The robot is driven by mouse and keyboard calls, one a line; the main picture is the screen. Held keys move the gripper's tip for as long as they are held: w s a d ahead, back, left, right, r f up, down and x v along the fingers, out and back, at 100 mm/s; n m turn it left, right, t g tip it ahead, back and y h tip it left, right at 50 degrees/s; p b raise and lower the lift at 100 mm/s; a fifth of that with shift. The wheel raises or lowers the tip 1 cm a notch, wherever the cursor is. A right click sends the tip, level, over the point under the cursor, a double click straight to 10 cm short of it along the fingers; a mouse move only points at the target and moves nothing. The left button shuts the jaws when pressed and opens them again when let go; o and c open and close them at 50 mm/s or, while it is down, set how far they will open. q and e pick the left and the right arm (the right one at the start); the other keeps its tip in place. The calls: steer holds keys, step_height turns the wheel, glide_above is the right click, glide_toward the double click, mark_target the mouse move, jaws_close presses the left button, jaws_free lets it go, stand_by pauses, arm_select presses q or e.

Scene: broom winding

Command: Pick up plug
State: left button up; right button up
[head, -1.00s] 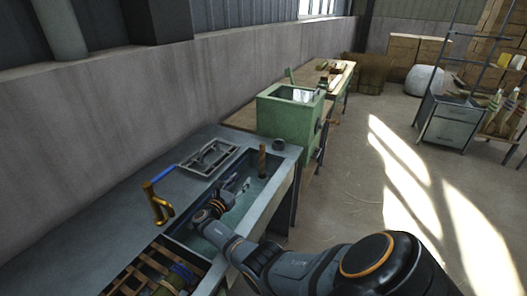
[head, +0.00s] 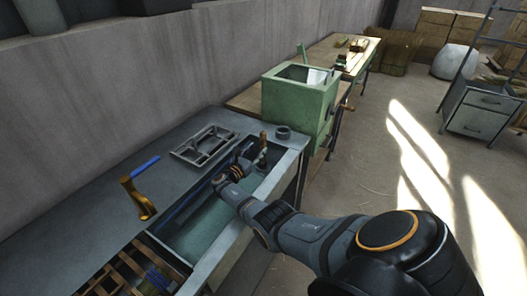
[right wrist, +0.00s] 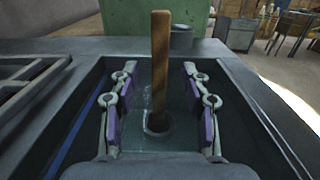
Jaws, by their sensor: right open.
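The plug (head: 263,141) stands upright at the far end of the sink (head: 205,235). In the right wrist view the plug (right wrist: 160,62) is a tall brown wooden handle rising from a dark round ring on the sink floor. My right gripper (head: 250,157) is down inside the sink, close to the plug. In the right wrist view my right gripper (right wrist: 159,72) is open, with one finger on each side of the handle. There is a gap to the handle on both sides. My left gripper is in no view.
A brass tap with a blue handle (head: 139,198) stands on the left counter. A grey metal frame (head: 205,145) lies beside the sink. A slatted rack (head: 125,275) is at the near end. A green box (head: 298,100) stands beyond the sink.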

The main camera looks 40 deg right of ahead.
mark_target(262, 144)
steer(key=shift+d+f, duration=0.1)
steer(key=shift+d, duration=0.25)
steer(key=shift+w, duration=0.1)
steer(key=b+x, duration=0.2)
steer(key=x, duration=0.2)
steer(key=shift+w+d, duration=0.1)
steer(key=shift+d, duration=0.3)
steer(key=shift+w+d+r, duration=0.1)
steer(key=shift+d+r, duration=0.05)
steer(key=shift+r, duration=0.1)
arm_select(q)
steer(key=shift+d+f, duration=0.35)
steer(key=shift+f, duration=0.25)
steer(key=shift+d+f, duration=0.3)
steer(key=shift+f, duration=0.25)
arm_select(e)
steer(key=shift+r, duration=0.15)
steer(key=shift+c, duration=1)
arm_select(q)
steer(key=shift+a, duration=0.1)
arm_select(e)
jaws_close()
